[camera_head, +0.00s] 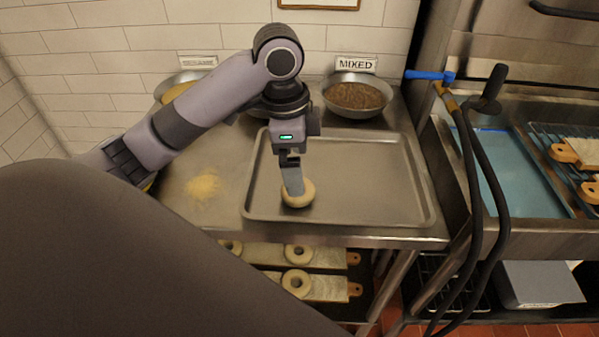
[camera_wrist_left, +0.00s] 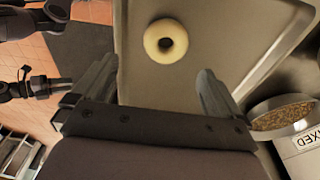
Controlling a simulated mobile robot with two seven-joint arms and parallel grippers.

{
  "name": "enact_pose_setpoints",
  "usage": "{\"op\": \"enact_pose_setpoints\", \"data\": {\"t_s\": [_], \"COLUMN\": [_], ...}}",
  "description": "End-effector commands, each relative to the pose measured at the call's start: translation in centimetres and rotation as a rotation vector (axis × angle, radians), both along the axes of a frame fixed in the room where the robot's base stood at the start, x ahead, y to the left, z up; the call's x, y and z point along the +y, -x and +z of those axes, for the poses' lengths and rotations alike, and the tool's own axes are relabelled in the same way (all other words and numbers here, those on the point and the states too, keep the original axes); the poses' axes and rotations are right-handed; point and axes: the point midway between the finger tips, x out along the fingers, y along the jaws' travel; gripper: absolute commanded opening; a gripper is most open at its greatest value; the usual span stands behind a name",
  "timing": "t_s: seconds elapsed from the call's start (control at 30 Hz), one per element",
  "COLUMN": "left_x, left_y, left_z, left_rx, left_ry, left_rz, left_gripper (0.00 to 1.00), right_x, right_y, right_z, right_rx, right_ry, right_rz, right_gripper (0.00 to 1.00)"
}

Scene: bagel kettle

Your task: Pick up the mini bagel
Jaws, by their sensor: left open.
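The mini bagel (camera_head: 304,200) is a pale dough ring lying flat on the metal tray (camera_head: 390,209), near the tray's front edge and left of its middle. In the left wrist view the whole bagel (camera_wrist_left: 151,42) shows, just beyond and between the lines of the two fingers. My left gripper (camera_head: 293,187) points down over the bagel, and its finger hides part of the ring in the head view. In the left wrist view my left gripper (camera_wrist_left: 158,70) has its fingers wide apart with nothing between them.
A bowl of brown topping (camera_head: 355,95) under a MIXED sign stands behind the tray. Loose pale crumbs (camera_head: 203,187) lie left of it. Black hoses (camera_head: 484,175) hang at the right. More bagels (camera_head: 297,283) lie on boards below. The tray's right half is clear.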

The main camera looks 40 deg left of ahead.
Motion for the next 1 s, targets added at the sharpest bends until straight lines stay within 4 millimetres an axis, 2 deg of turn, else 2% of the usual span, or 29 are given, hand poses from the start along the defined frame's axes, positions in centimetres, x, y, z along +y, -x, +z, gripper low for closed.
{"op": "enact_pose_setpoints", "data": {"t_s": [0.17, 0.7, 0.97, 1.0], "left_x": [0.0, 0.2, 0.1, 0.1], "left_y": [0.0, -0.1, -0.1, -0.1], "left_z": [-0.5, -6.9, -7.1, -7.1], "left_rx": [0.002, 0.001, -0.002, -0.002], "left_ry": [-0.001, -0.001, 0.0, 0.0], "left_rz": [-0.001, 0.0, -0.001, -0.001], "left_gripper": [1.0, 1.0, 1.0, 0.9], "right_x": [0.0, 0.0, 0.0, 0.0], "right_y": [0.0, 0.2, 0.2, 0.2], "right_z": [-0.2, -1.3, -1.3, -1.3], "right_rx": [0.0, 0.005, 0.005, 0.005], "right_ry": [0.0, 0.0, 0.0, 0.0], "right_rz": [0.0, 0.0, -0.001, -0.001], "right_gripper": [0.43, 0.43, 0.43, 0.43]}}
